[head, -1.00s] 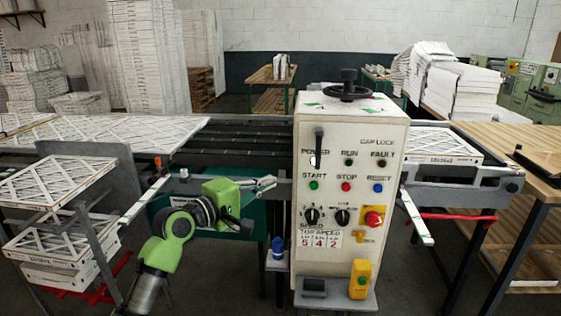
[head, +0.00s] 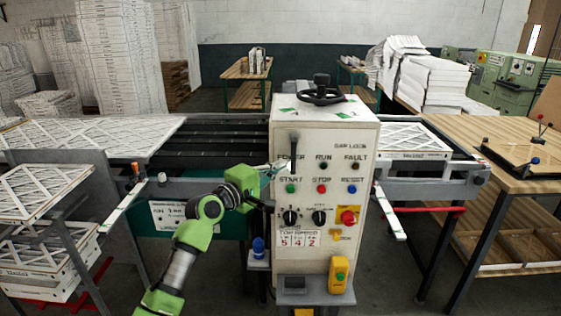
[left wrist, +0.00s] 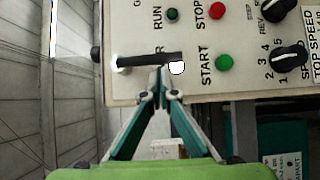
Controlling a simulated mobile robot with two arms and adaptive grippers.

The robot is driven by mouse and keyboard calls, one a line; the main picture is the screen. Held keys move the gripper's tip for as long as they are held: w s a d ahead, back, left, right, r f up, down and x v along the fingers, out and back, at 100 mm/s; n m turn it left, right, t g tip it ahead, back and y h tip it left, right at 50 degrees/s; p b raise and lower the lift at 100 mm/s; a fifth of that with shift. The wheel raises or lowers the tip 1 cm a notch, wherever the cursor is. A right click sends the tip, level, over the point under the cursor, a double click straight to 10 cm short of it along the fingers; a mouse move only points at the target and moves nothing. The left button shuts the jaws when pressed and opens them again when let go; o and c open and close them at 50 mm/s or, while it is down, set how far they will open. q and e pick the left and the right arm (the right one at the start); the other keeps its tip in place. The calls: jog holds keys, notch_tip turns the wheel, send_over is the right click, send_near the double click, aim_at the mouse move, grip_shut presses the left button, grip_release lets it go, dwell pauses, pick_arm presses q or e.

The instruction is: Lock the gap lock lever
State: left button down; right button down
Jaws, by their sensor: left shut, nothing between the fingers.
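The control box (head: 345,215) stands in the middle of the head view. A dark, upright lever (head: 294,148) is on the upper left of its front; I take it as the gap lock lever, though the GAP LOCK label (head: 350,146) is printed at the upper right. My left gripper (head: 284,168) is shut and empty, at the panel's left edge beside the lever's lower end. In the left wrist view, the lever (left wrist: 150,59) lies across the picture just beyond the closed fingertips (left wrist: 161,82). I cannot tell whether they touch. My right gripper is not in view.
START (head: 291,188) and STOP (head: 322,188) buttons and a black dial (head: 291,218) sit just below the lever. A red emergency button (head: 348,217) is lower right. A handwheel (head: 321,93) tops the box. Boxed filters (head: 90,137) lie on the conveyor at left.

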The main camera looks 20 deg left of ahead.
pick_arm(q)
jog(key=shift+w+d, duration=0.1)
jog(key=shift+d, duration=0.2)
jog(key=shift+f, duration=0.1)
jog(key=shift+w+d+f+n+b, duration=0.1)
jog(key=shift+d+n+b, duration=0.15)
jog(key=shift+b, duration=0.25)
jog(key=shift+n+t+b, duration=0.25)
jog(key=shift+t+b, duration=0.05)
jog(key=shift+b, duration=0.05)
